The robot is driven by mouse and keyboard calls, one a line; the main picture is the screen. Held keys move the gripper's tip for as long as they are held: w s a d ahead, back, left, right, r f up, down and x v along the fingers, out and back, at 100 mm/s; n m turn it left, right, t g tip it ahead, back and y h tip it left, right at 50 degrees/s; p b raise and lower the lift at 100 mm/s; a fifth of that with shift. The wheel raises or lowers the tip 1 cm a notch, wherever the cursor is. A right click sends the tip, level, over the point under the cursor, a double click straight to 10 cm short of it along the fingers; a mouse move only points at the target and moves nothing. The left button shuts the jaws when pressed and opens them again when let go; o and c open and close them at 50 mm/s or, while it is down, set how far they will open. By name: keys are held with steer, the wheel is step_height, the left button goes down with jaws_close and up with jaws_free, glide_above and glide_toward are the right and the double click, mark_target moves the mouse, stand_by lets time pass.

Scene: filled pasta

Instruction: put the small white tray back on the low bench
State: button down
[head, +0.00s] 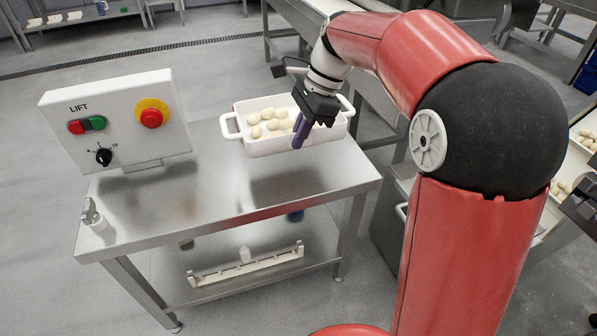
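The small white tray (270,146) has two loop handles and holds several pale filled pasta pieces (268,122). It is over the far right part of the low steel bench (190,205). A dark patch, shadow or reflection, shows on the bench top below the tray and looks apart from it, so the tray seems raised a little. My gripper (299,132) comes down from above at the tray's near long wall. One purple-blue finger shows in front of that wall; the other finger is hidden. The gripper appears shut on the wall.
A LIFT control box (121,120) with buttons and a dial stands at the bench's back left. A white rack (246,264) lies on the lower shelf. The bench top's middle and front are clear.

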step_height(320, 180, down, 10)
steer(key=shift+f+b, duration=0.15)
steer(key=shift+b, duration=0.4)
steer(key=shift+f, duration=0.1)
steer(key=c, duration=1.6)
jaws_free()
steer(key=shift+c, duration=0.2)
steer(key=p+v, duration=0.1)
steer(key=v, duration=1.1)
steer(key=shift+p, duration=0.3)
steer(key=s+d+f+n+t+h, duration=0.1)
steer(key=s+d+n+t+h, duration=0.1)
steer(key=s+n, duration=0.5)
steer(key=s+d+f+n+t+h, duration=0.2)
steer(key=s+d+n+t, duration=0.2)
steer(key=s, duration=1.2)
steer(key=d+n, duration=0.2)
steer(key=n, duration=0.1)
steer(key=shift+s+n+t, duration=0.15)
steer(key=shift+n+t, duration=0.25)
